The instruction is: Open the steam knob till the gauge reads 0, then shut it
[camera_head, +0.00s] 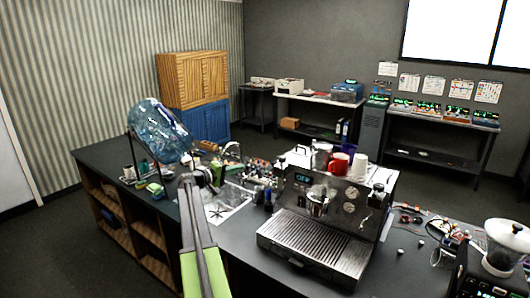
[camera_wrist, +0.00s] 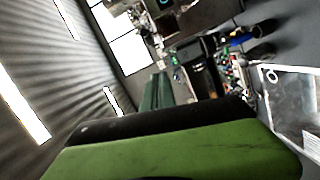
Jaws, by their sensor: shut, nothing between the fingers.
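The espresso machine (camera_head: 322,222) stands on the dark counter right of centre, with its front and drip tray facing me. Small round dials (camera_head: 350,193) sit on the right of its front panel; their readings are too small to make out. A steam knob cannot be told apart from the other round fittings. My gripper (camera_head: 206,172) is shut and empty, raised over the counter well left of the machine and apart from it. The machine's dials cannot be made out in the wrist view.
A large blue water bottle (camera_head: 160,130) is tilted close behind my gripper in the picture. Cups, including a red mug (camera_head: 338,163), stand on the machine. Small parts crowd the counter behind; a grinder (camera_head: 502,245) stands at right. The counter's left end (camera_head: 100,155) has bare room.

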